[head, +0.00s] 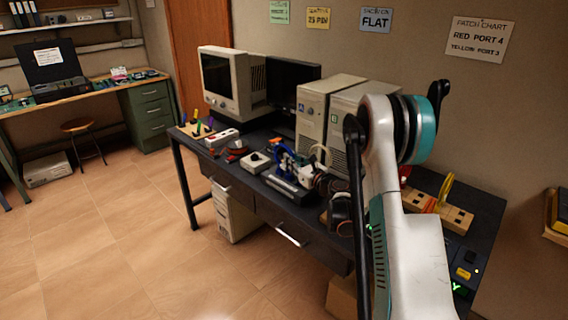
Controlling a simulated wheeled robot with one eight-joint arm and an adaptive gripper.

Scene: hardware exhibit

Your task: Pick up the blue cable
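A blue cable (286,157) shows as a small looped shape on the dark workbench (232,169), in front of the beige computer towers. Dark, rounded parts crowd its right side, and I cannot tell whether they touch it. My white arm with teal joint covers rises through the right of the head view and hides part of the bench. My gripper cannot be made out clearly among the dark parts left of the arm. Its fingers and anything between them cannot be told.
A CRT monitor (223,82), a flat screen (291,91) and a beige tower (322,106) line the bench's back. A white power strip (222,138), a white box (255,162) and a wooden block (440,212) with coloured cables also lie there.

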